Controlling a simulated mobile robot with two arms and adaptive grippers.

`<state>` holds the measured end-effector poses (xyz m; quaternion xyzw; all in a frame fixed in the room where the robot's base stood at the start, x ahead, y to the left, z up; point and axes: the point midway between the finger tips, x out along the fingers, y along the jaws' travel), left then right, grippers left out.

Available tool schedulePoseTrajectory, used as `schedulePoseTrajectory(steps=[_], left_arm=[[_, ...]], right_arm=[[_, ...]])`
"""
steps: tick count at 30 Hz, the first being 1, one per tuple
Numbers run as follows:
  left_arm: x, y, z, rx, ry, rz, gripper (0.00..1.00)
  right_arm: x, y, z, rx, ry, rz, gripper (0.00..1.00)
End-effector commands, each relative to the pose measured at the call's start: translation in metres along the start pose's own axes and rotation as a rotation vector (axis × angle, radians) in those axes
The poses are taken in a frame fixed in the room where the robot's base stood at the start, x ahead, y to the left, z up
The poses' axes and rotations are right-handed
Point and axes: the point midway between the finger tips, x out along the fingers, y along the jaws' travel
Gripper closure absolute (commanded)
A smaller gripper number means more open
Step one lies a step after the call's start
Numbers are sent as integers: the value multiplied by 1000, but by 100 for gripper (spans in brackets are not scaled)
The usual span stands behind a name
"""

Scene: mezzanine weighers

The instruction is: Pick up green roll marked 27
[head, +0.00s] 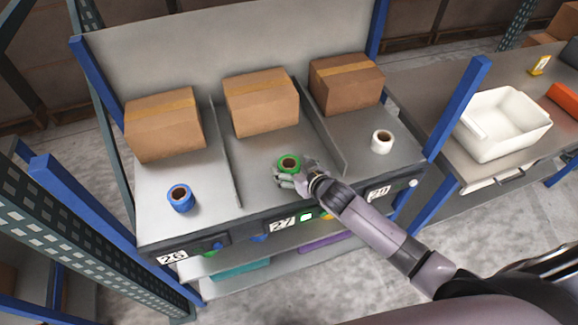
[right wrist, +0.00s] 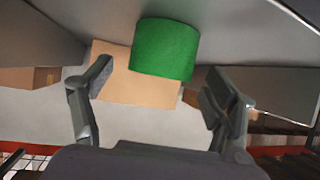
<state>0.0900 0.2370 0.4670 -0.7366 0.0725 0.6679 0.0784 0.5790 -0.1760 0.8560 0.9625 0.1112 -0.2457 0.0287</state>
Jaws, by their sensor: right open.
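The green roll (head: 288,162) stands in the middle bay of the grey shelf, above the label that reads 27 (head: 282,222). My right gripper (head: 290,180) is at the near side of the roll in the head view and partly overlaps it. In the right wrist view the green roll (right wrist: 166,50) is just beyond the fingertips, between their lines. The right gripper (right wrist: 158,88) is open with its fingers apart and nothing held between them. Whether a finger touches the roll cannot be told. My left gripper is not in view.
A blue roll (head: 181,198) stands in the left bay and a white roll (head: 382,141) in the right bay. Cardboard boxes (head: 261,101) stand behind the rolls. Low dividers (head: 322,127) separate the bays. A white bin (head: 503,124) sits on the right-hand table.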

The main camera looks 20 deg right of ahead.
Motion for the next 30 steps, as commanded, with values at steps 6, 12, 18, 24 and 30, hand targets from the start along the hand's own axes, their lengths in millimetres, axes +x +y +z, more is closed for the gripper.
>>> schedulePoseTrajectory(steps=[6, 12, 18, 24, 30], left_arm=[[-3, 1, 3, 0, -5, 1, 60], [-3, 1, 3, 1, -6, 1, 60], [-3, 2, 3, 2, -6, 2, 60], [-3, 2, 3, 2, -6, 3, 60], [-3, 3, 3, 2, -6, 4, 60]], right_arm=[[23, -1, -1, -1, 1, -1, 20], [25, -1, 0, 0, 0, -2, 20], [25, -1, 0, 0, 0, -2, 28], [25, 0, 0, 0, 0, -1, 41], [25, 0, 0, 0, 0, -1, 54]])
